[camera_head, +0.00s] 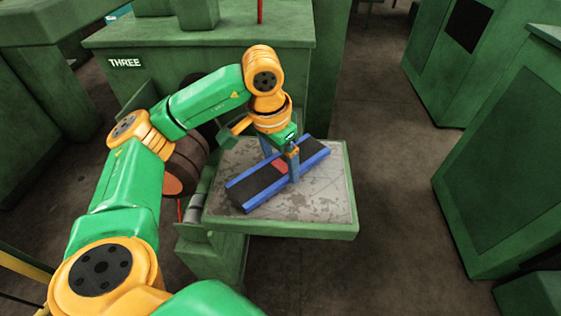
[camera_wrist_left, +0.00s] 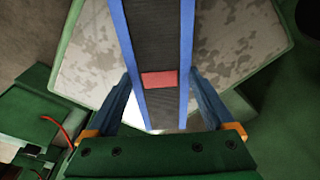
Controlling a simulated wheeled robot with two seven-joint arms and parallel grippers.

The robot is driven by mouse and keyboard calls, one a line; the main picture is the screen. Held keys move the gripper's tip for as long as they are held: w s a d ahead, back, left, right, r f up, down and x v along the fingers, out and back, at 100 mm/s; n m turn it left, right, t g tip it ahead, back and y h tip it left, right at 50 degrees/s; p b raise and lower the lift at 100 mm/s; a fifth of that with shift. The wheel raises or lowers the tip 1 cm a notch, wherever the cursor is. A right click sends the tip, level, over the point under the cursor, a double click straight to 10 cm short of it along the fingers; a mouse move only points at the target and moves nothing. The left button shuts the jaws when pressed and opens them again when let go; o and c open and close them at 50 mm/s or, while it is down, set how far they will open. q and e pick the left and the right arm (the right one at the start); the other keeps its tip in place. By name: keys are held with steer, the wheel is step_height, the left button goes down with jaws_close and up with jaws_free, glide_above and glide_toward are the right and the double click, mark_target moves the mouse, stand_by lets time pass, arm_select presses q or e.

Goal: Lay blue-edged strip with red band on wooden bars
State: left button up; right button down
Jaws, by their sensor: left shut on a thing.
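The strip (camera_head: 255,186) is black with blue edges and a red band (camera_head: 280,167) across its middle. It lies slantwise over a worn grey-topped green table, and I cannot tell whether it touches the top. My left gripper (camera_head: 281,164) points down at the red band and is shut across the strip's width. In the left wrist view the strip (camera_wrist_left: 152,40) runs between the two blue fingers, with the red band (camera_wrist_left: 159,80) between them. I cannot make out any wooden bars. My right gripper is not in view.
The green-rimmed table (camera_head: 325,205) has bare top in front of and right of the strip. A green cabinet marked THREE (camera_head: 200,58) stands behind it. A brown rounded thing (camera_head: 183,168) is partly hidden behind my left arm. Green cabinets (camera_head: 510,160) stand right, across open floor (camera_head: 390,150).

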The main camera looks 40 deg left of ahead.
arm_select(q)
steer(key=shift+f, duration=0.15)
steer(key=shift+f, duration=0.15)
steer(key=o, duration=1.3)
